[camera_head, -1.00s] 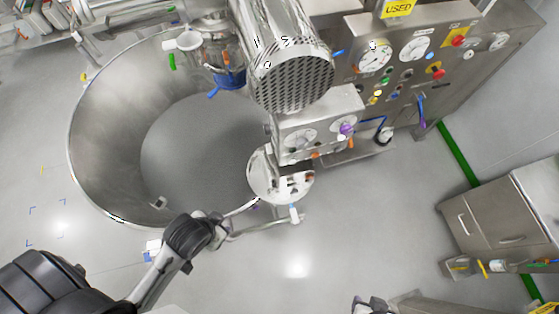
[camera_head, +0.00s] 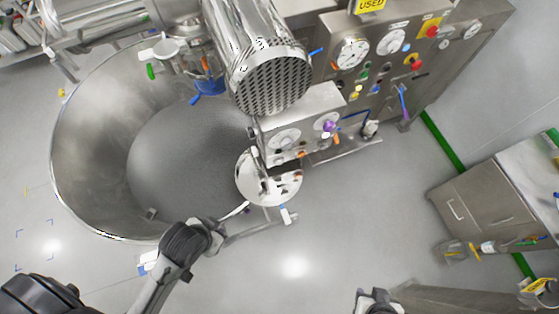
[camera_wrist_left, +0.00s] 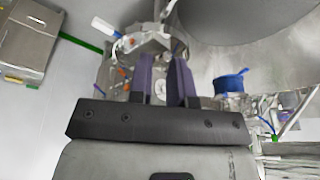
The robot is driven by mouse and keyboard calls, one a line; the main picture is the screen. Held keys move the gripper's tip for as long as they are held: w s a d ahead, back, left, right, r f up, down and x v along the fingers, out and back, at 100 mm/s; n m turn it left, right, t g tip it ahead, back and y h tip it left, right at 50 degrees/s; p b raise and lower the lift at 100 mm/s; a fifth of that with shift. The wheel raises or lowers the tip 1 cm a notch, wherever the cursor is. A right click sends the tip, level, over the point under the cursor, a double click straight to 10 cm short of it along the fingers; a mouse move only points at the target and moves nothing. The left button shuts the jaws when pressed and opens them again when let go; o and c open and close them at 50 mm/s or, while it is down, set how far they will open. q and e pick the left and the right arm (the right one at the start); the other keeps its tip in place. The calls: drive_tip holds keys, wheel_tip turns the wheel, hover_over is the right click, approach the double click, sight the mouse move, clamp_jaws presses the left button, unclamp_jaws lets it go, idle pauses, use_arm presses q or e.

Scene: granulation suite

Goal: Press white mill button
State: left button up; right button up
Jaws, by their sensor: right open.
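The steel control panel (camera_head: 385,75) stands at the upper right of the head view, with gauges and coloured buttons. A small pale button (camera_head: 354,97) sits low on it, below a yellow one; I cannot tell for sure that it is the white mill button. My right gripper (camera_head: 375,300) shows at the bottom edge, open and empty, well short of the panel. My left gripper (camera_wrist_left: 165,75) shows in the left wrist view with two purple fingers apart, nothing clearly between them and machinery behind.
A large steel bowl (camera_head: 85,150) fills the left. A perforated motor housing (camera_head: 270,85) and a gauge box (camera_head: 300,115) with purple and orange knobs stand beside the panel. A steel cabinet (camera_head: 480,205) is at right. The floor (camera_head: 340,230) between is clear.

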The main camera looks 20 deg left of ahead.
use_arm(q)
clamp_jaws()
drive_tip(key=shift+d, duration=0.15)
drive_tip(key=shift+a, duration=0.2)
idle(0.9)
